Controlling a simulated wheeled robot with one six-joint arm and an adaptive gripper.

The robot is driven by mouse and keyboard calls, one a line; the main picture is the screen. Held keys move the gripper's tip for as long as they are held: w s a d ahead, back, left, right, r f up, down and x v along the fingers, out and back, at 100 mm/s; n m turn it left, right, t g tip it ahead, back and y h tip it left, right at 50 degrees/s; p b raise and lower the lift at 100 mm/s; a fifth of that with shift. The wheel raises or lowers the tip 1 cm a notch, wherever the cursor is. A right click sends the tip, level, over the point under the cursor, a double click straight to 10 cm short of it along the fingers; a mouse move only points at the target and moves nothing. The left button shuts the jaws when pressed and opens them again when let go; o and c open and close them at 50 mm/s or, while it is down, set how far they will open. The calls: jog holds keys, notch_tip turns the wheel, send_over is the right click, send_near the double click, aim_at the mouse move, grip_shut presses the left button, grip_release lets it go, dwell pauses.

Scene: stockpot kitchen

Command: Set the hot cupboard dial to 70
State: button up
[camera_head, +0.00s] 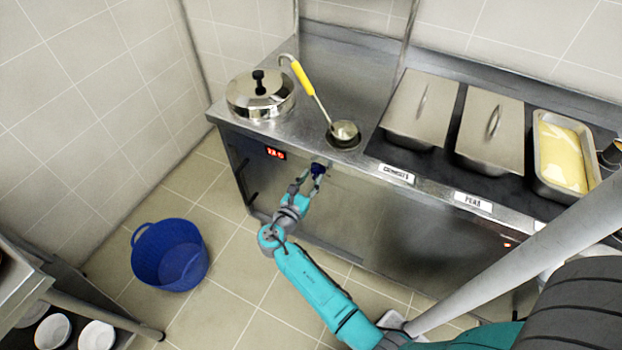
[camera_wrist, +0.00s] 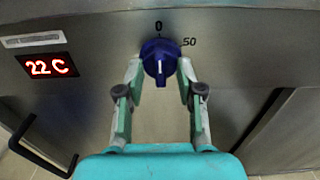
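The hot cupboard dial is a blue knob (camera_wrist: 159,57) on the steel front, in the upper middle of the wrist view. It also shows below the counter edge in the head view (camera_head: 318,169). A "0" is printed above it and "50" at its upper right; no other numbers are visible. A white mark shows on the knob's lower front part; I cannot tell its exact setting. My gripper (camera_wrist: 160,72) has one finger on each side of the knob, apart and open, with no clear contact. It also reaches the dial in the head view (camera_head: 309,181).
A red display (camera_wrist: 48,66) left of the dial reads 22 C. A black handle (camera_wrist: 37,145) sticks out at lower left. Above stand a lidded pot (camera_head: 260,96), a ladle (camera_head: 318,98) and lidded pans (camera_head: 420,105). A blue tub (camera_head: 169,254) is on the floor.

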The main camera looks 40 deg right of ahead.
jog(key=shift+d, duration=0.15)
grip_shut()
